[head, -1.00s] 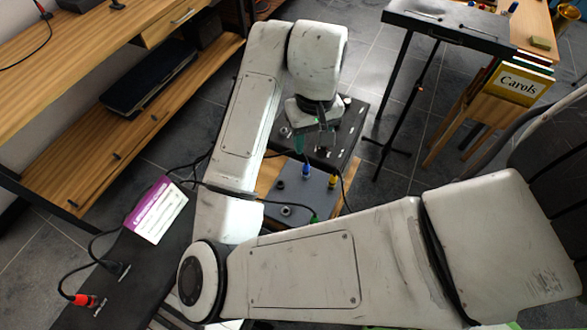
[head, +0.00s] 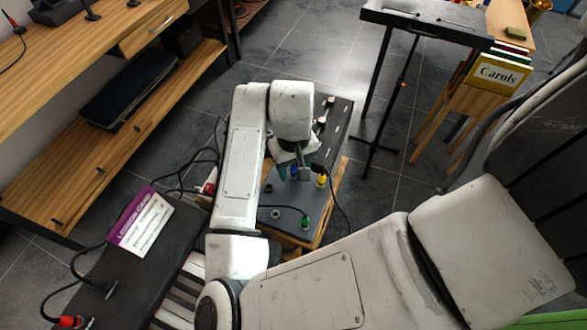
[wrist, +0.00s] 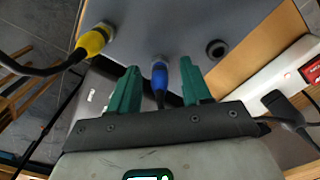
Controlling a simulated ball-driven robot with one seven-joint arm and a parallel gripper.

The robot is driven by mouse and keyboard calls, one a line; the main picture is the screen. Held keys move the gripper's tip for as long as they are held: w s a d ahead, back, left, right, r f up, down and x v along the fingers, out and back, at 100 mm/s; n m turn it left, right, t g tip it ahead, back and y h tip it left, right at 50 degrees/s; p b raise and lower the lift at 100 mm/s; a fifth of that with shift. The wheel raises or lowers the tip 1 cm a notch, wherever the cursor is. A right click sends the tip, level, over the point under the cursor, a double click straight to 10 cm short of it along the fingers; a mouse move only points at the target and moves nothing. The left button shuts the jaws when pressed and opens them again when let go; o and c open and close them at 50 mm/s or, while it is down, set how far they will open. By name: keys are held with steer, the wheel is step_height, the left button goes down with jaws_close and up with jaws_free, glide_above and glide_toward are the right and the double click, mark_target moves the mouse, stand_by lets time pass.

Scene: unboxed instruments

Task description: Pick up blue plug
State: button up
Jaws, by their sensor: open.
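The blue plug (wrist: 160,80) stands in a socket of the grey panel (wrist: 210,22), with its dark cable running toward me. In the wrist view my gripper (wrist: 162,84) is open. Its two green fingers lie to the left and right of the blue plug, with a gap on each side. In the head view my gripper (head: 297,172) hangs over the panel (head: 284,219), and the blue plug (head: 293,171) shows only in part between the fingers.
A yellow plug (wrist: 92,42) with a black cable sits left of the blue one, and an empty socket (wrist: 216,48) lies right. A green plug (head: 305,223) is nearer me. A white power strip (wrist: 285,75) lies at the right.

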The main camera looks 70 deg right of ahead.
jaws_close()
stand_by(0.4)
